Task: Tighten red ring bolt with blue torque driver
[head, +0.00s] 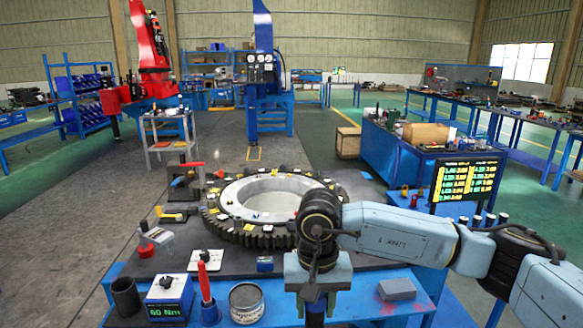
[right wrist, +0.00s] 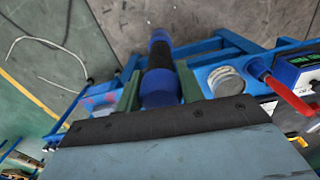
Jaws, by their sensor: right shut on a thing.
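The large toothed ring (head: 228,222) lies flat on the workbench, with several small coloured bolts around its top face. A small red bolt-like spot (head: 220,174) shows at its far left; it is too small to be sure of. My right gripper (head: 316,296) is low over the bench's front edge, in front of the ring and apart from it. It is shut on the blue torque driver, a blue cylinder with a black grip band. In the right wrist view the driver (right wrist: 160,88) sits between the two green fingers. My left gripper is not in view.
A box reading 60 Nm (head: 168,302), a holder with a red-handled tool (head: 205,285) and a tin (head: 246,303) stand at the front left. A red-handled clamp-like fixture (head: 186,180) is left of the ring. A lit display (head: 466,182) stands at the right.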

